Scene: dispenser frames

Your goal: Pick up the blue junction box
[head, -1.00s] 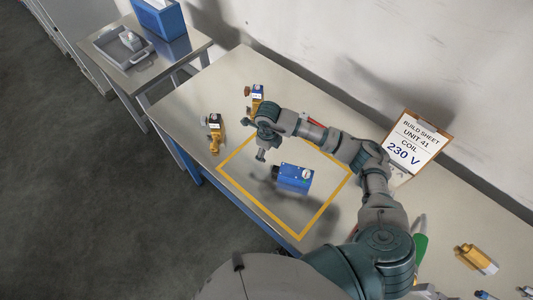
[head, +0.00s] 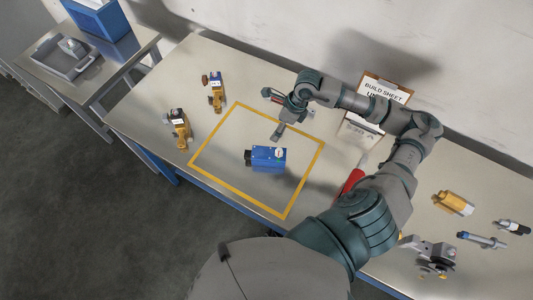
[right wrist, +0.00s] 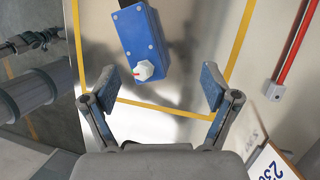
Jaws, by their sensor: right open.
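The blue junction box (head: 267,158) lies on the bench inside the yellow taped square, with a black end on its left and a pale round fitting on top. In the right wrist view the blue box (right wrist: 143,42) is just beyond the fingertips, with a white hexagonal fitting near its closer end. My right gripper (head: 279,131) is above the bench by the box's far side. In the right wrist view the right gripper (right wrist: 160,88) has its fingers wide apart and nothing between them. My left gripper is not in view.
Two brass valves with coils, one blue-topped (head: 215,92) and one dark-topped (head: 179,130), stand left of the square. The build sheet (head: 384,95) is behind my right arm. A red handle (head: 351,182), a yellow part (head: 453,202) and several small parts lie right.

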